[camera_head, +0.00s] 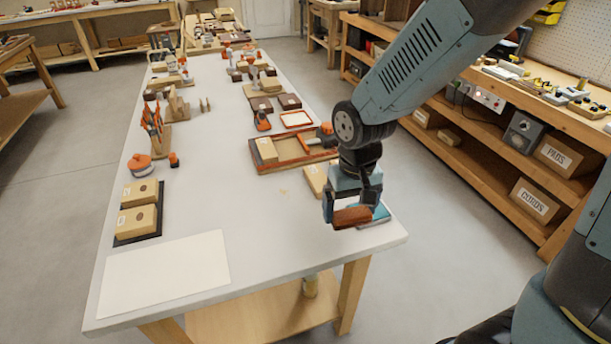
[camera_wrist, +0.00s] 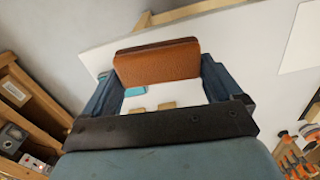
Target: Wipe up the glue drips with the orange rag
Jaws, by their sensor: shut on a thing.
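My gripper (camera_head: 350,204) is shut on the orange rag (camera_head: 352,217), a folded rust-orange pad held above the near right corner of the bench (camera_head: 265,235). In the wrist view the rag (camera_wrist: 157,65) sits between both fingers. I cannot tell whether it touches the bench top. A faint yellowish spot (camera_head: 284,191) on the bench, left of my gripper, looks like glue drips. Two small tan patches (camera_wrist: 152,109) show under the gripper in the wrist view; I cannot tell what they are.
A teal and grey flat item (camera_head: 378,214) lies beside the rag, partly hidden. A brown tray (camera_head: 292,163) with wooden pieces stands behind. A white sheet (camera_head: 165,273) and boxes on a dark mat (camera_head: 137,238) are at left. The bench middle is clear.

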